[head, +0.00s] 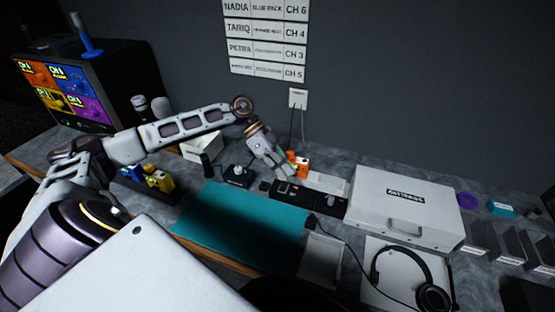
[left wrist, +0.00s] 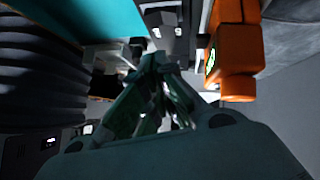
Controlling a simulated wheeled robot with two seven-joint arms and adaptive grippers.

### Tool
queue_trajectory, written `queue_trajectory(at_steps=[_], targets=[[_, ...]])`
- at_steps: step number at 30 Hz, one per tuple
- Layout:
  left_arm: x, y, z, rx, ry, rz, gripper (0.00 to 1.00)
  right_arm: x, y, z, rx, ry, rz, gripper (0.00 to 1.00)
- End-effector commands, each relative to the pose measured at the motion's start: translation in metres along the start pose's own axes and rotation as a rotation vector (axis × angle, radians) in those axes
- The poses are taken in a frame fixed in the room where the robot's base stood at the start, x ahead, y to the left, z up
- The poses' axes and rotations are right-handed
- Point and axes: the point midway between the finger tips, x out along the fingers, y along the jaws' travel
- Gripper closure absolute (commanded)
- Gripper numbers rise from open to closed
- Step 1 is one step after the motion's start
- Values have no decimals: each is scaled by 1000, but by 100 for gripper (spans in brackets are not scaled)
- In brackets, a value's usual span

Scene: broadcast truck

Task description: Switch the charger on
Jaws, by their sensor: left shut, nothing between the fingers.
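A long black unit with slots, which looks like the charger (head: 297,195), lies on the bench behind the teal mat; its switch is too small to make out. My left gripper (head: 284,172) reaches down at its back left side, with the fingertips close to it; I cannot tell whether they touch. The fingers (left wrist: 158,62) are shut and empty in the left wrist view. An orange pack (head: 301,161) stands just behind the charger, beside my gripper, and shows large at the right in the left wrist view (left wrist: 235,52). My right gripper is not in view.
The teal mat (head: 240,222) is bare. A small black box with a knob (head: 236,175) stands left of the charger. A white case (head: 405,208) stands to the right, with a headset (head: 432,297) in front. Blue and yellow packs (head: 159,181) are at the left. Cables hang from a wall plate (head: 298,98).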

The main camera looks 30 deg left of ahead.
Motion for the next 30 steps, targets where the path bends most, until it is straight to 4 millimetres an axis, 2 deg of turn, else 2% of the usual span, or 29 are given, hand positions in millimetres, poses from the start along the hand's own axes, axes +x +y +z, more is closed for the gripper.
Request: queue_trajectory(at_steps=[7,16,23,30], targets=[[16,0,19,-3,-3,-1,100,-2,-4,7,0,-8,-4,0],[23,-1,27,-1,-2,-3,100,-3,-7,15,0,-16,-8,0],[24,-1,27,-1,-2,-3,100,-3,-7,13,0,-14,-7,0],[24,0,27,-2,-2,-2,100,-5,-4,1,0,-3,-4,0]])
